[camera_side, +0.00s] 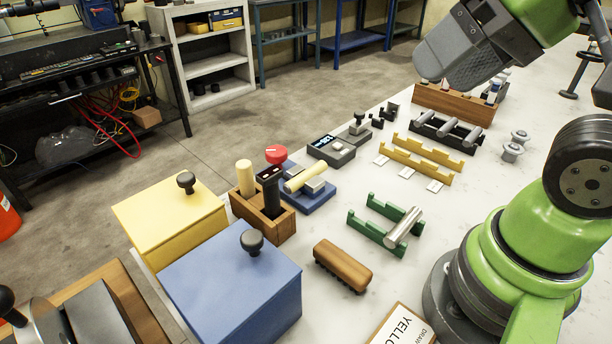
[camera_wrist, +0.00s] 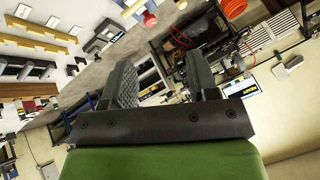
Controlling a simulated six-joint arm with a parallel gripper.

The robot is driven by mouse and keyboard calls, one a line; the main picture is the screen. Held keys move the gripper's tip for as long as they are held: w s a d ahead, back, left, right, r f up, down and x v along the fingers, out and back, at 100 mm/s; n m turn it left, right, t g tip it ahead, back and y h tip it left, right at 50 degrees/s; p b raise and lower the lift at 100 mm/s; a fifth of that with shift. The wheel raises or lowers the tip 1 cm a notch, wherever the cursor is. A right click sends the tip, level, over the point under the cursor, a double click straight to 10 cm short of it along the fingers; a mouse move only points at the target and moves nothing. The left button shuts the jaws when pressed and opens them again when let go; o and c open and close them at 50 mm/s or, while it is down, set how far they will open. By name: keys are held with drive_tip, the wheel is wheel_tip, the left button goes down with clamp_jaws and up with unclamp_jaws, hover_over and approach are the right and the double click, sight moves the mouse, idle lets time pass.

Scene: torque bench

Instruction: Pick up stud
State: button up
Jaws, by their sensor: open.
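The likely stud is a silver metal cylinder (camera_side: 404,227) lying tilted across the right end of the green rack (camera_side: 384,230). More grey cylinders (camera_side: 447,129) lie across the black rack (camera_side: 420,127); I cannot tell for certain which one is the stud. My gripper (camera_side: 452,67) is high above the back of the bench, well apart from these racks. In the wrist view my gripper (camera_wrist: 163,80) has its two dark fingers apart with nothing between them. That view looks tilted across the room, with the racks at its upper left.
A yellow rack (camera_side: 418,158) stands between the green and black racks. A brown brush-like block (camera_side: 342,266), a wooden caddy (camera_side: 263,222), and blue (camera_side: 232,292) and yellow (camera_side: 170,225) boxes stand nearer. Spool-like metal parts (camera_side: 513,151) stand at right. Bare bench surrounds the green rack.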

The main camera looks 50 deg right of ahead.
drive_tip(key=w+d+m+g, duration=0.2)
drive_tip(key=w+m, duration=0.3)
drive_tip(key=w, duration=0.4)
drive_tip(key=m+g+h, duration=0.2)
drive_tip(key=m+g, duration=0.3)
drive_tip(key=m, duration=0.4)
hover_over(319, 164)
wheel_tip(319, 164, down, 18)
wheel_tip(319, 164, down, 4)
drive_tip(key=shift+f, duration=2.85)
drive_tip(key=shift+r, duration=0.1)
clamp_jaws()
